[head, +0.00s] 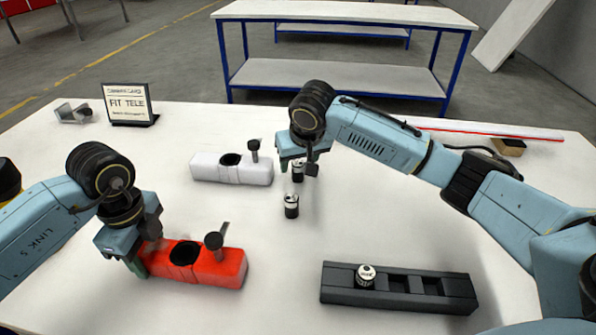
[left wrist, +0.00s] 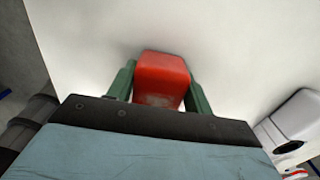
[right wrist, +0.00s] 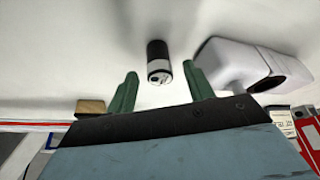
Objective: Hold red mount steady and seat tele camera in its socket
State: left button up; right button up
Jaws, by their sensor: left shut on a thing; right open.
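The red mount (head: 215,268) lies on the table at the front left, with a dark round socket opening and a black knob. My left gripper (head: 140,262) is shut on its left end; in the left wrist view its fingers flank the red block (left wrist: 160,80). I cannot tell which cylinder is the tele camera.
A white mount (head: 205,172) lies left of my right gripper and close to it. A black slotted tray (head: 340,293) at the front right holds a white-topped cylinder (head: 366,275). A sign (head: 128,104) reading FIT TELE stands at the back left. The table between red mount and tray is clear.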

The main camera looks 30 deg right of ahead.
jog(key=c, duration=1.1)
grip_shut()
jog(key=shift+r, duration=0.15)
